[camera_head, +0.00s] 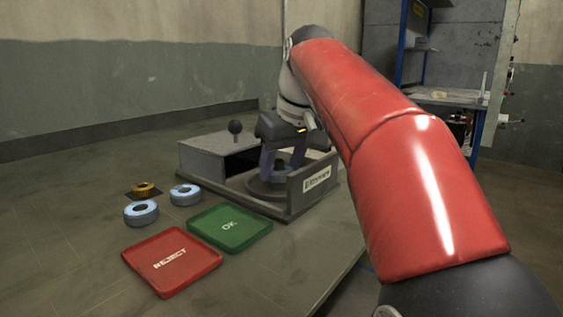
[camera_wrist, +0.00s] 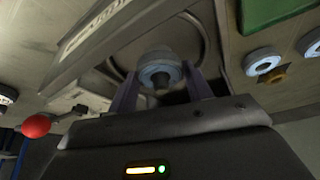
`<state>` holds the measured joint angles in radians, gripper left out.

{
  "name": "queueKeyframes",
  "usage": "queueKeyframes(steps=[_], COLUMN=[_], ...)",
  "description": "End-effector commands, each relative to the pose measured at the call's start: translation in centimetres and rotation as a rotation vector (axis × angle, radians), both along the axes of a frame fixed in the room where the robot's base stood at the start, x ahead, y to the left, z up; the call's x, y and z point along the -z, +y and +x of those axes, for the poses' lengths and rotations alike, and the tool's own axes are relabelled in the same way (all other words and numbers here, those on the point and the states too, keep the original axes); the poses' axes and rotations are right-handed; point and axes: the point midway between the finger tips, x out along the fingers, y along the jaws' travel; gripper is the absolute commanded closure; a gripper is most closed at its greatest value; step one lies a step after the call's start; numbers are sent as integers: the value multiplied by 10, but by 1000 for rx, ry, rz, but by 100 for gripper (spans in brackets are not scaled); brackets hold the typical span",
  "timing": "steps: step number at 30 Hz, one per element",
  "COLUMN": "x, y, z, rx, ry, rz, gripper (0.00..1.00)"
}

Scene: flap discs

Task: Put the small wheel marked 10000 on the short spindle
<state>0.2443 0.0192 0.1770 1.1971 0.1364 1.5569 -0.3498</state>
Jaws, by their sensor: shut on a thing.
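My gripper (camera_head: 281,168) is over the grey machine housing, pointing down at its open front bay. In the wrist view its two fingers (camera_wrist: 163,82) are closed on the sides of a small blue-grey wheel (camera_wrist: 160,66). No marking can be read on this wheel. In the head view the wheel is mostly hidden between the fingers, above a round dark base (camera_head: 262,187). The short spindle cannot be made out; the wheel and fingers cover that spot. Whether the wheel touches anything below cannot be told.
Two blue-grey wheels (camera_head: 141,212) (camera_head: 185,194) and a brass-coloured ring (camera_head: 144,189) lie left of the housing (camera_head: 205,155). A green OK tray (camera_head: 255,234) and a red REJECT tray (camera_head: 150,249) are in front. A labelled front panel (camera_head: 296,199) stands close to my fingers. A ball knob (camera_head: 235,128) rises behind.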

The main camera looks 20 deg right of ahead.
Motion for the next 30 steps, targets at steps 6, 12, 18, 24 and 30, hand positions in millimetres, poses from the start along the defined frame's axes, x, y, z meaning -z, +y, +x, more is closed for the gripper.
queueKeyframes(steps=[6,12,18,24,30], x=[0,0,1,1,-1], y=[0,0,0,0,0], z=[0,0,0,0,0], rx=[0,0,0,0,0], ry=[-1,0,0,0,0], rz=[0,0,0,0,0], gripper=[74,31,25,14,14])
